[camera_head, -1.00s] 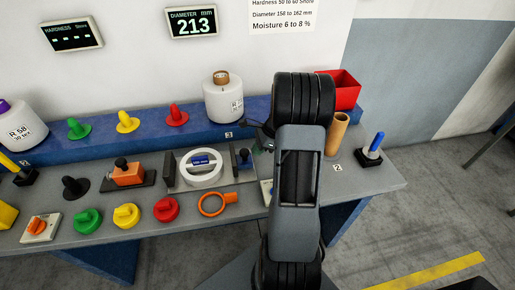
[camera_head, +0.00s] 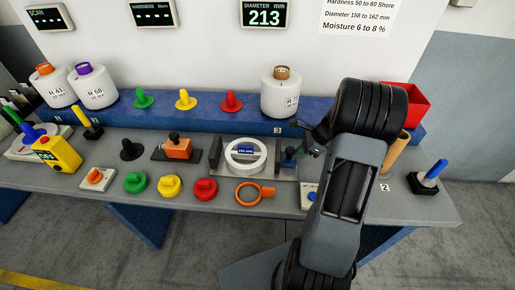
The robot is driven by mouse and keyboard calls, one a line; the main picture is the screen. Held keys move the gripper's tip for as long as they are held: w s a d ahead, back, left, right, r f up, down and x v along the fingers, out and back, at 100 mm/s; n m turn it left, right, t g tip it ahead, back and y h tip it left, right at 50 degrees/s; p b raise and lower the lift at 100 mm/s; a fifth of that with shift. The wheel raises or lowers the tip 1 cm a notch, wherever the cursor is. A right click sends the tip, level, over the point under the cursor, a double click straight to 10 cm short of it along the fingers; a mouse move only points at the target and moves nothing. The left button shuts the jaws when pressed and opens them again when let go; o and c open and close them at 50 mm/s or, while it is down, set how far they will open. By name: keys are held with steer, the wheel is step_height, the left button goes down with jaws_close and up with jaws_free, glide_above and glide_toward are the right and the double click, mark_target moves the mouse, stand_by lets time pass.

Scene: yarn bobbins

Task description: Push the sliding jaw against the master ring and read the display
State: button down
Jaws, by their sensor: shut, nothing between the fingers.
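The master ring (camera_head: 230,160) is a white ring with a blue label, lying in a grey gauge on the bench. The sliding jaw (camera_head: 289,158), a dark block with a knob, stands just right of it. A narrow gap seems to separate them. My gripper (camera_head: 314,137) is shut and empty, just right of the jaw's knob and partly hidden by my arm. I cannot tell whether it touches the jaw. The diameter display (camera_head: 265,15) on the wall reads 213 mm.
An orange ring (camera_head: 268,191) and red, yellow and green knobs lie in front of the gauge. A white bobbin (camera_head: 281,95) stands on the blue shelf behind. A red bin (camera_head: 405,105) and a cardboard tube (camera_head: 397,150) stand right of my arm.

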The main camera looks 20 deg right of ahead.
mark_target(289, 149)
steer(key=shift+w+a, duration=0.4)
steer(key=shift+a, duration=0.45)
steer(key=shift+w+a, duration=0.4)
steer(key=shift+a, duration=0.45)
steer(key=shift+w+a, duration=0.4)
steer(key=shift+a, duration=0.45)
steer(key=shift+p, duration=0.35)
steer(key=shift+d, duration=0.1)
steer(key=shift+s+d+r, duration=0.1)
steer(key=shift+s+d, duration=0.25)
steer(key=shift+d, duration=0.25)
steer(key=shift+s+d, duration=0.3)
steer(key=shift+d, duration=0.3)
step_height(289, 149, up, 8)
steer(key=p, duration=0.7)
